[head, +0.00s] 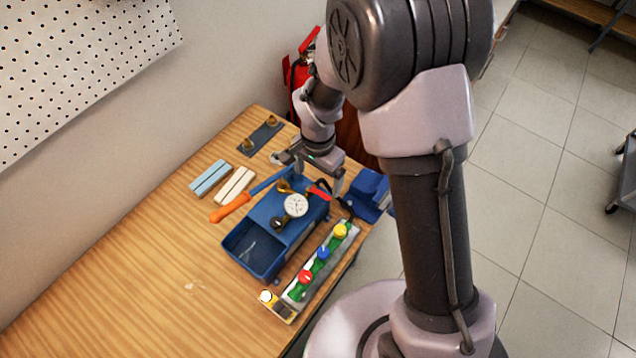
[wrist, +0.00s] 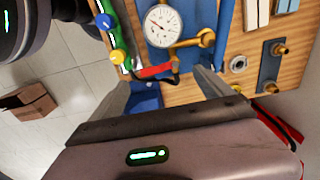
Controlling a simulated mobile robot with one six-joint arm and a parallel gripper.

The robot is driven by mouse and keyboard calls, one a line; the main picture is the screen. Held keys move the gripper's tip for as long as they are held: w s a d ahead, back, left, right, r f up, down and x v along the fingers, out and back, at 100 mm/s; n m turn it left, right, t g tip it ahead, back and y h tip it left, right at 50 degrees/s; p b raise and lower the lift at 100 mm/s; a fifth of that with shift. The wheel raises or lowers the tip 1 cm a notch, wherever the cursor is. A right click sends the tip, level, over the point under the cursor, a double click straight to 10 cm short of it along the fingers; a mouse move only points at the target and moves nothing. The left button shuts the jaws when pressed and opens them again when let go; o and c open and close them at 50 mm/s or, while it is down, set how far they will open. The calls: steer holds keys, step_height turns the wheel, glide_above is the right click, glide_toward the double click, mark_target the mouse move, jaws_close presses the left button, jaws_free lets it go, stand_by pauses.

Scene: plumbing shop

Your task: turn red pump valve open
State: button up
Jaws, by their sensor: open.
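The blue test pump (head: 262,222) stands on the wooden bench, with an open tank at its near end and a round white gauge (head: 296,205) on top. Its red valve lever (head: 319,193) sits beside the gauge, partly hidden by my gripper in the head view. In the wrist view, the red lever (wrist: 154,71) lies nearly level across the picture, below the gauge (wrist: 163,25) and brass fitting. My gripper (head: 318,180) is open above the pump's far end. Its fingers in the wrist view (wrist: 163,80) stand on either side of the lever; I cannot tell whether they touch it.
A manifold with yellow, blue and red knobs (head: 305,277) runs along the bench's right edge. An orange-ended pump handle (head: 231,207) sticks out left. A blue vise (head: 369,194) stands at right. Light blue and white blocks lie behind. The bench's near left is clear.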

mark_target(318, 191)
step_height(318, 191, down, 5)
steer(key=shift+f, duration=0.15)
steer(key=c, duration=1.4)
